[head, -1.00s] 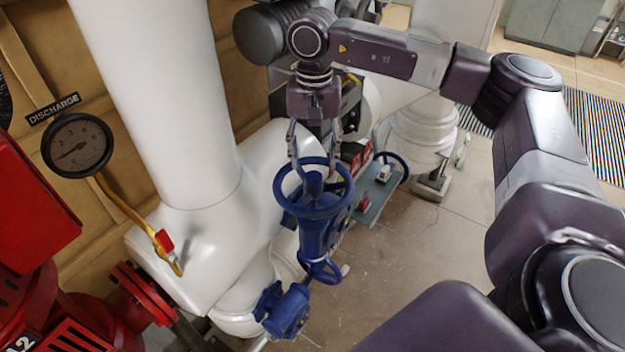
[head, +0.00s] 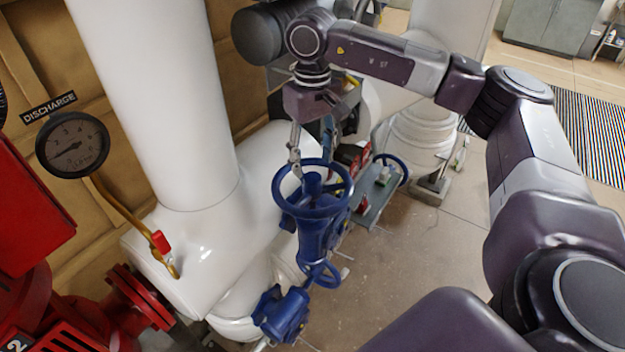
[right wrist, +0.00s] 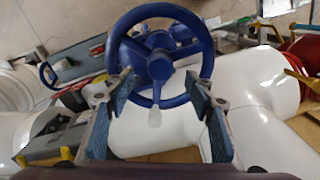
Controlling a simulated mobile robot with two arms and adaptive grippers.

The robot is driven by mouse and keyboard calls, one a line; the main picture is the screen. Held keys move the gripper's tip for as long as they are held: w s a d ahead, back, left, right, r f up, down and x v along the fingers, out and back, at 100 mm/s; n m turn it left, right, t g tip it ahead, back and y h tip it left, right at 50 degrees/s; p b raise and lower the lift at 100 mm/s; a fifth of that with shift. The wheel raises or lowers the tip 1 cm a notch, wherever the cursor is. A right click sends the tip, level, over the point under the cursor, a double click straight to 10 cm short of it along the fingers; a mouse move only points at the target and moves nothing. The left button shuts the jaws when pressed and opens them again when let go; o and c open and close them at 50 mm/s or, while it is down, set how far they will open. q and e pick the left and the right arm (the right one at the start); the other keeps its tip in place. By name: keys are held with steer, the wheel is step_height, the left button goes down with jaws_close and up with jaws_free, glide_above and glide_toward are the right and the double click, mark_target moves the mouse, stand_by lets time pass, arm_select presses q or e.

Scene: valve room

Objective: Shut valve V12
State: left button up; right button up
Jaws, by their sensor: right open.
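A blue handwheel (head: 313,213) sits on a blue valve body (head: 312,240) on the white pipework, in the middle of the head view. I see no V12 label on it. My right gripper (head: 312,156) is open, with its fingers pointing down at the far side of the wheel rim. In the right wrist view the handwheel (right wrist: 155,65) fills the top middle, and the open fingers (right wrist: 158,97) stand either side of its near rim. Nothing is held between them. Whether a finger touches the rim I cannot tell. My left gripper is out of view.
A second, smaller blue wheel (head: 392,165) stands behind, beside a grey bracket (head: 375,203). A DISCHARGE gauge (head: 72,145) and a red-handled cock (head: 160,241) are at left. Red machinery (head: 30,220) fills the left edge. Open floor (head: 440,260) lies to the right.

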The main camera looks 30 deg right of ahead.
mark_target(312, 177)
steer(key=shift+f+b, duration=2.4)
steer(key=shift+f, duration=1)
